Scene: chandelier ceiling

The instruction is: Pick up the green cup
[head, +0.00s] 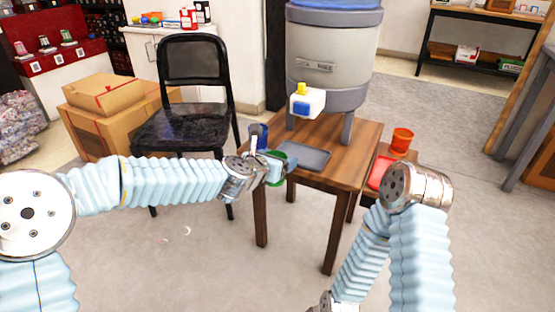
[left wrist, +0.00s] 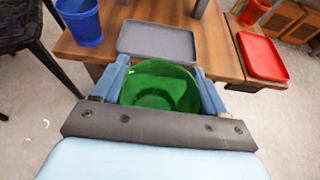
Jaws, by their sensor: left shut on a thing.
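The green cup (left wrist: 160,88) is between the two blue fingers of my left gripper (left wrist: 161,74), which is shut on it. I look into its open, empty inside in the left wrist view. In the head view only slivers of the green cup (head: 277,154) show around my left gripper (head: 279,170), at the near left edge of the small wooden table (head: 350,150). I cannot tell whether its base touches the table. My right arm is at the lower right of the head view; its gripper is not visible.
A blue cup (head: 260,136) and grey tray (head: 306,157) are on the table just beyond my gripper. An orange cup (head: 402,140) and red tray (head: 382,171) are to the right. A large grey dispenser (head: 330,50) stands behind; a black chair (head: 190,125) is left.

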